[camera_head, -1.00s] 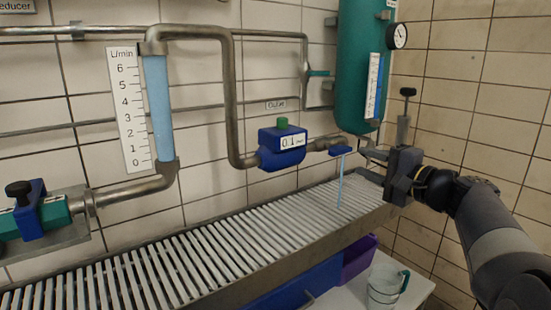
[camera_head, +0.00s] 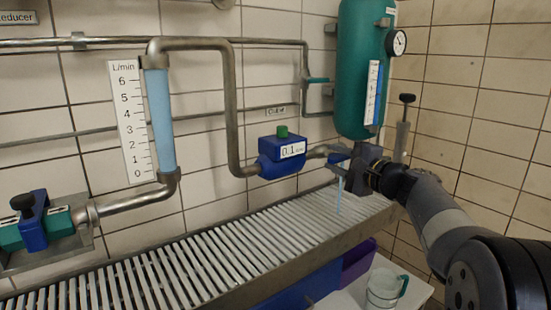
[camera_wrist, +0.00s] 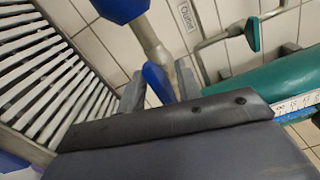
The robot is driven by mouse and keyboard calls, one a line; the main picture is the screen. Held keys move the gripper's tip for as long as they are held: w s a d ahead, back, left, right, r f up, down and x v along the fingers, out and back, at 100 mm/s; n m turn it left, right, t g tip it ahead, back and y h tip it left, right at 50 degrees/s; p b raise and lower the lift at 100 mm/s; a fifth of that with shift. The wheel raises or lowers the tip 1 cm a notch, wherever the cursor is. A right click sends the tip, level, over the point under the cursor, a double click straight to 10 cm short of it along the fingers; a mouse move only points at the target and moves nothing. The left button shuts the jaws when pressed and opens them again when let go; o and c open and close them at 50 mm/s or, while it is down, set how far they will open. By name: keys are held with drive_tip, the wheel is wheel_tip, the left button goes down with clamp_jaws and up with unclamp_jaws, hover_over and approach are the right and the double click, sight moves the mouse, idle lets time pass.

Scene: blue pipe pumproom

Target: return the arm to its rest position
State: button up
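My gripper (camera_head: 358,168) is at the right end of the pipe run, in front of the lower end of the green tank (camera_head: 358,75). In the wrist view its two grey fingers (camera_wrist: 159,76) stand apart, with a blue pipe part (camera_wrist: 158,82) visible between them. I see no object held; whether a finger touches the blue part cannot be told. My arm reaches in from the lower right of the head view.
A slatted grating (camera_head: 190,262) runs beneath the pipes. The blue meter (camera_head: 282,154) is left of my gripper. A plunger-like handle (camera_head: 403,130) stands behind it by the tiled wall. A glass jug (camera_head: 383,288) and a purple bin (camera_head: 358,262) are below the grating.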

drive_tip(key=shift+d+r+m+p, duration=0.1)
drive_tip(key=shift+r+m+p, duration=0.1)
drive_tip(key=shift+m+p, duration=0.95)
drive_tip(key=shift+r+m+p, duration=0.15)
drive_tip(key=shift+m+p, duration=0.5)
drive_tip(key=shift+p, duration=1)
drive_tip(key=shift+m+p, duration=0.3)
drive_tip(key=shift+p, duration=0.1)
drive_tip(key=shift+f, duration=0.3)
